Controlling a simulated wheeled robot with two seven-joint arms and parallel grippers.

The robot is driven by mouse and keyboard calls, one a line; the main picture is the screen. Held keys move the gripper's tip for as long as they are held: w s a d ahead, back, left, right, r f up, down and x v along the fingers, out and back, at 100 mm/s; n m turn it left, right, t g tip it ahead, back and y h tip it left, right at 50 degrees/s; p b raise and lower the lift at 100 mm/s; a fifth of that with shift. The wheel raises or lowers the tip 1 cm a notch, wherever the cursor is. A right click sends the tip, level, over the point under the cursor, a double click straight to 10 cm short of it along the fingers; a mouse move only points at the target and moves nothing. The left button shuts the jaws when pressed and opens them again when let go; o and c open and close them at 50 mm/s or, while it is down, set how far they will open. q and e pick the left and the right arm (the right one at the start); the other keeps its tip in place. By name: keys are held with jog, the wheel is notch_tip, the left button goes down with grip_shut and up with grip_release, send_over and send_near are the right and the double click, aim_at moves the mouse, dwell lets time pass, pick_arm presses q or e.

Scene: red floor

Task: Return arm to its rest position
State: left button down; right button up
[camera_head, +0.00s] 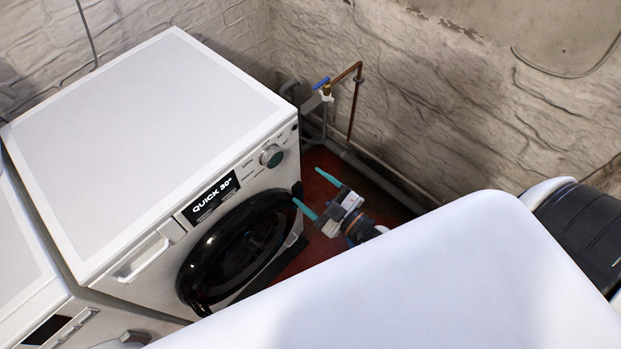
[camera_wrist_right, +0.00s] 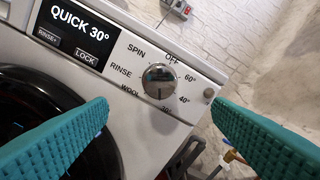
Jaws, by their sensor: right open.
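My right gripper (camera_head: 317,195) is open and empty in the head view, in front of the washing machine's right front side. Its two teal fingers stand wide apart, and nothing is between them. In the right wrist view the fingers (camera_wrist_right: 158,125) frame the machine's front panel, with the silver dial (camera_wrist_right: 159,82) between and beyond them. The dial also shows in the head view (camera_head: 271,156), apart from the fingers. My left gripper is not in view.
The white washing machine (camera_head: 150,125) has a display reading QUICK 30° (camera_head: 211,198) and a dark round door (camera_head: 237,250). A second white appliance (camera_head: 22,270) stands at left. Pipes with a blue valve (camera_head: 321,83) run along the brick wall. Some red floor (camera_head: 320,235) shows.

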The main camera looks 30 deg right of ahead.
dwell(0.3)
jog(key=s+d+f+m+g+h, duration=0.2)
jog(key=s+f+g, duration=0.25)
jog(key=f, duration=0.75)
jog(key=s+d+f+m+g+h, duration=0.25)
jog(key=s+f, duration=0.25)
jog(key=f, duration=0.7)
jog(key=s+f+m+g+h, duration=0.1)
jog(key=s+f+g, duration=0.3)
jog(key=s+f, duration=0.3)
jog(key=s+f+m+g, duration=0.2)
jog(key=s+f+g, duration=0.3)
jog(key=s, duration=1)
jog(key=shift+s+f+h, duration=0.3)
jog(key=shift+f+h, duration=0.05)
jog(key=shift+f, duration=0.55)
jog(key=shift+a, duration=0.1)
